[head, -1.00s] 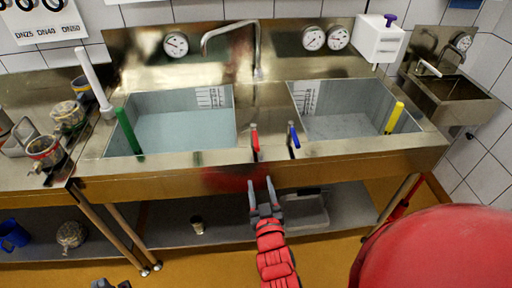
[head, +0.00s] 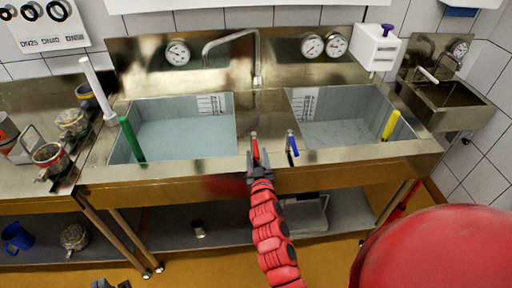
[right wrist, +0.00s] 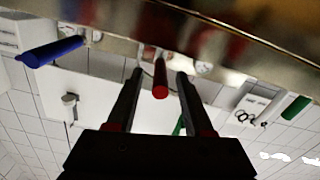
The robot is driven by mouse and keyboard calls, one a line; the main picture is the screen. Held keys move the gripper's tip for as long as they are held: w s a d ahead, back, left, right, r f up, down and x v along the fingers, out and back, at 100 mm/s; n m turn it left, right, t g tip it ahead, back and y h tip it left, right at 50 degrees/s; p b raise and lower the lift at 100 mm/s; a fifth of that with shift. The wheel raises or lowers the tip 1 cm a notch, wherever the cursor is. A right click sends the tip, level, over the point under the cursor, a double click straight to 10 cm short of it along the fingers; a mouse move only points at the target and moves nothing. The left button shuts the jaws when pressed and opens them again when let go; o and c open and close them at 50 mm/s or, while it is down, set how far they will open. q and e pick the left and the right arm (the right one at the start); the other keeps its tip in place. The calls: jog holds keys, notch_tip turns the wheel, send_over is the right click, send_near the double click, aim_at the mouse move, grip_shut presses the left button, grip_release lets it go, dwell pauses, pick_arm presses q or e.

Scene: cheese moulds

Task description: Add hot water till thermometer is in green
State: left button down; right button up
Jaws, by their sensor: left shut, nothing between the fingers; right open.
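The red lever (head: 255,148) stands on the front edge of the steel sink unit (head: 340,170), with the blue lever (head: 292,145) to its right. My right gripper (head: 258,172) is open, its fingers either side of the red lever; the lever also shows between the fingers in the right wrist view (right wrist: 160,78), with no clear contact. The left basin (head: 190,138) holds pale water below the swivel spout (head: 230,38); no stream shows. A round dial (head: 178,52) sits behind that basin; its reading is too small to tell. My left gripper (head: 110,284) is shut and empty at the bottom edge.
The right basin (head: 345,130) has a yellow stick (head: 390,125); the left has a green stick (head: 131,138). Two more dials (head: 324,45) are at the back. A white dispenser (head: 376,46) stands right. Jars and cups crowd the left counter (head: 95,140).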

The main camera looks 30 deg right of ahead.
jog(key=shift+x, duration=1.25)
grip_shut()
dwell(0.5)
